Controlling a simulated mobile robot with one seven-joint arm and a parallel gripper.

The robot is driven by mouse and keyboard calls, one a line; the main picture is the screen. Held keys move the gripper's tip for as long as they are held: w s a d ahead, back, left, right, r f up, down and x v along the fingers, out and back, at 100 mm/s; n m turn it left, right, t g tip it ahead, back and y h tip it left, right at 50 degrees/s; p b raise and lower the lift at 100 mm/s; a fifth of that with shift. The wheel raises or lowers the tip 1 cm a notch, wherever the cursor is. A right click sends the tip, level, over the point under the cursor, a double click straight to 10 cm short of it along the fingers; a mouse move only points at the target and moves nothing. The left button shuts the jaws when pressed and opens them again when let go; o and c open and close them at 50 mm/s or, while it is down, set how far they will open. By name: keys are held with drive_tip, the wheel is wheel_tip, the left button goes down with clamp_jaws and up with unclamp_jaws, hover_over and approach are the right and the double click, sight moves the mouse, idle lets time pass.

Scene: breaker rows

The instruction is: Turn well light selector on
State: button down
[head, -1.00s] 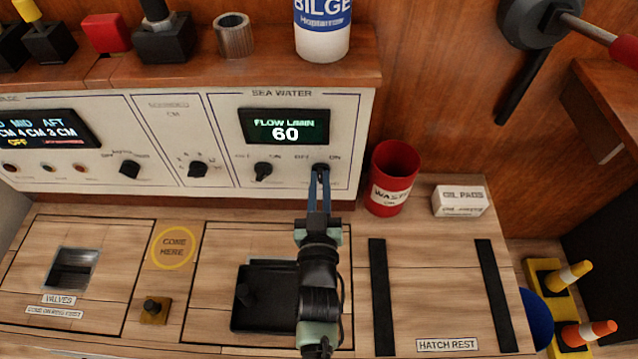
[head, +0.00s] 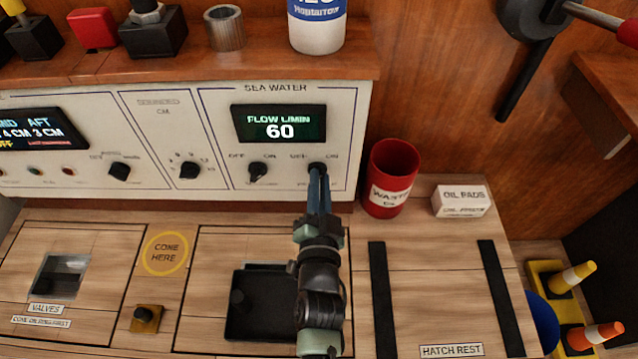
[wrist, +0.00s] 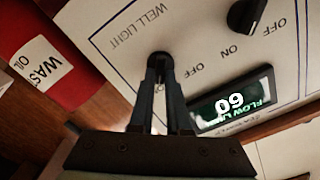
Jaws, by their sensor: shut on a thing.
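The well light selector (head: 317,168) is a small black rotary knob at the lower right of the cream panel, with OFF and ON marks above it. It also shows in the wrist view (wrist: 160,62), upside down under the WELL LIGHT label (wrist: 137,27). My gripper (head: 316,177) reaches up to the panel from the front, and its two dark fingers are shut on this knob. The fingertips in the wrist view (wrist: 160,76) lie on either side of the knob. They hide most of it, so I cannot tell where its pointer stands.
A second OFF/ON knob (head: 257,172) sits just left of it, below the flow display (head: 279,123) reading 60. A red waste can (head: 391,178) stands close on the right, beside an oil pads box (head: 461,201). A black tray (head: 262,318) lies below my arm.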

drive_tip(key=shift+f+m, duration=0.1)
drive_tip(key=shift+m, duration=0.2)
drive_tip(key=c, duration=0.9)
unclamp_jaws()
drive_tip(key=shift+s, duration=0.15)
drive_tip(key=s+p, duration=0.2)
drive_tip(key=s, duration=1)
drive_tip(key=shift+s, duration=0.4)
